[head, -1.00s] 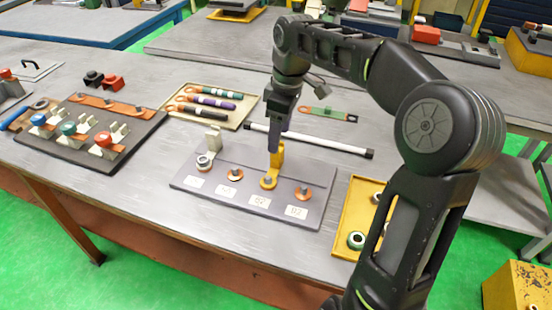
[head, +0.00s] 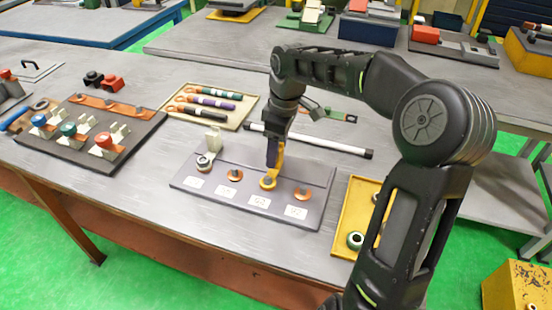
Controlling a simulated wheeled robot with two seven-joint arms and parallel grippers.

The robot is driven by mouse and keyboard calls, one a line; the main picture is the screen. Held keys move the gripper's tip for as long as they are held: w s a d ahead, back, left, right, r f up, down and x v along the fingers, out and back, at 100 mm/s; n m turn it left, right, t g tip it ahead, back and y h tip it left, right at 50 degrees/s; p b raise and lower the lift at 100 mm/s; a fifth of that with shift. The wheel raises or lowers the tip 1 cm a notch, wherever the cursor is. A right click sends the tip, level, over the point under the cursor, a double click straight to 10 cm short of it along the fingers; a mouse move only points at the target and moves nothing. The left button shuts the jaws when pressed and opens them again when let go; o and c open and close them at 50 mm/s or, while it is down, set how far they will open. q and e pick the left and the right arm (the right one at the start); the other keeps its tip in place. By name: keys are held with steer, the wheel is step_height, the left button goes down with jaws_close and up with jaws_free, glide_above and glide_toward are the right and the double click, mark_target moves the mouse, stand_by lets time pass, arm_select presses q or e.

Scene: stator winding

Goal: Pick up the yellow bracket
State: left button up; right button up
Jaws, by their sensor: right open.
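The yellow bracket (head: 269,182) stands on the grey board (head: 213,204), in the third of its labelled places from the left. Its ring lies around a peg and its upright part rises behind. My right gripper (head: 274,162) points down at the upright part of the bracket, with its fingers at the top of it. The fingers are open, and part of the bracket is hidden behind them. My left gripper is not in view.
A white bracket (head: 208,152) stands at the board's left end. Copper rings (head: 303,194) sit on other pegs. A white rod (head: 320,142) and a tray of screwdriver-like tools (head: 243,122) lie behind. A yellow tray (head: 341,240) is at the right, a dark fixture board (head: 40,143) at the left.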

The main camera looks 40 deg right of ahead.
steer(key=shift+c, duration=0.2)
jaws_close()
stand_by(0.6)
